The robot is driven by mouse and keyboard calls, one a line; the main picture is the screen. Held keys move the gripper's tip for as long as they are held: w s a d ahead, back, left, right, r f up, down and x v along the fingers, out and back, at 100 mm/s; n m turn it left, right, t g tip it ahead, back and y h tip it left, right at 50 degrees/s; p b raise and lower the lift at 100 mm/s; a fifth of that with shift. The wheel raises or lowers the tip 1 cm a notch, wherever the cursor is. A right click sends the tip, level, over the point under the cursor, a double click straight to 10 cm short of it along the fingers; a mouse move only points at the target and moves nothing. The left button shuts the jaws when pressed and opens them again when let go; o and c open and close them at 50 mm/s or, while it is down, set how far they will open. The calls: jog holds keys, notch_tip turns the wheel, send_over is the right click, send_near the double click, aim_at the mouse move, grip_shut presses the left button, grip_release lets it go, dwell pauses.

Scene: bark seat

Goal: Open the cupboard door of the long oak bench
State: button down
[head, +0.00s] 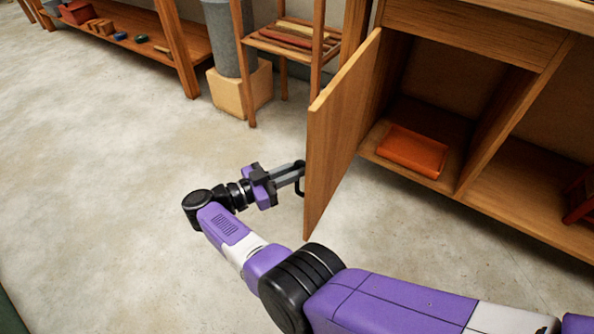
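The long oak bench (478,35) stands at the right. Its cupboard door (342,133) is swung wide open and sticks out into the room, showing the inside of the cupboard. A dark handle (300,187) is on the door's outer face near its free edge. My gripper (299,173) is at the handle, left of the door. Its fingertips overlap the handle, and I cannot tell whether they are closed around it.
An orange tray (413,150) lies on the cupboard floor. A red object (580,198) sits in the open bay at right. A small wooden rack (290,45), a grey column on a pale block (240,88) and a low shelf (135,30) stand behind. The concrete floor at left is clear.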

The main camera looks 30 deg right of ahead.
jog(key=shift+d, duration=0.15)
jog(key=c, duration=1.5)
grip_release()
jog(key=shift+o, duration=0.2)
jog(key=a+b, duration=0.3)
jog(key=a, duration=0.4)
jog(key=shift+w+a, duration=0.3)
jog(key=shift+a, duration=0.1)
